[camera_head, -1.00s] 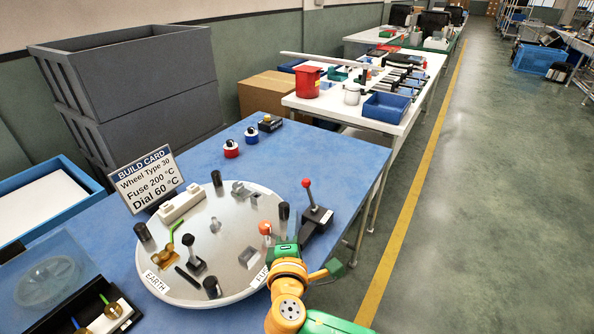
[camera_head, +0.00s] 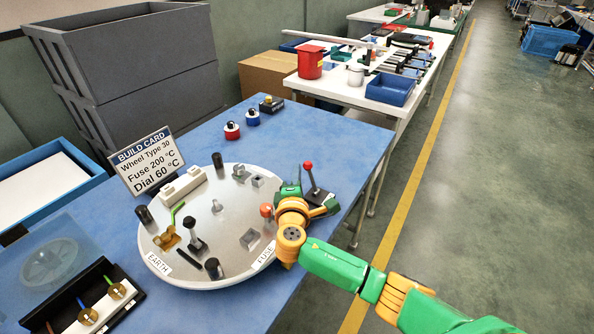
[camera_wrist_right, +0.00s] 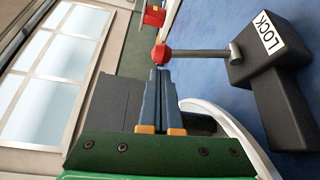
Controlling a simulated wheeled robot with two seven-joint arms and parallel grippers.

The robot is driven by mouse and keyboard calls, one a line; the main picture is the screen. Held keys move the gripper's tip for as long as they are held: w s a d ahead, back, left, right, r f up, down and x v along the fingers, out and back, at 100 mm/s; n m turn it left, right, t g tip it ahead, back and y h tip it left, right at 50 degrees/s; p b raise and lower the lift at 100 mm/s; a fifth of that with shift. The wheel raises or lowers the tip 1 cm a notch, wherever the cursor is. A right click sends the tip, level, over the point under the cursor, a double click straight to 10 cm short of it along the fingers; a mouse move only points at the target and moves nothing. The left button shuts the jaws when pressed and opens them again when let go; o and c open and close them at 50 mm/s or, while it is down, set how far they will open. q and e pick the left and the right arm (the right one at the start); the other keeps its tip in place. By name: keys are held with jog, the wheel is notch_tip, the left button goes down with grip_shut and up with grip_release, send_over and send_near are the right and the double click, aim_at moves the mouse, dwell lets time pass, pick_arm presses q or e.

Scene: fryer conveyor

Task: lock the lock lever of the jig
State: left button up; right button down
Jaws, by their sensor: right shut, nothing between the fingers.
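The lock lever's red ball knob (camera_head: 308,165) stands on a tilted rod above its black base (camera_head: 318,197), at the right rim of the round jig plate (camera_head: 222,270). In the right wrist view, the red knob (camera_wrist_right: 161,54) sits just past my fingertips, its grey rod running right to the black block marked LOCK (camera_wrist_right: 268,62). My right gripper (camera_wrist_right: 160,74) is shut and empty, fingers together, beside the knob; I cannot tell whether they touch it. In the head view my right gripper (camera_head: 293,184) is left of the lever and partly covers its base. My left gripper is not in view.
An orange-red knob (camera_head: 266,210) stands on the plate close to my right wrist. Several dark posts and fittings stand on the plate. The build card (camera_head: 146,163) is behind it. A black tray (camera_head: 82,308) lies front left.

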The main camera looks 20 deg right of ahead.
jog(key=shift+w+d+f, duration=0.1)
jog(key=shift+w+d, duration=0.15)
jog(key=shift+w, duration=0.35)
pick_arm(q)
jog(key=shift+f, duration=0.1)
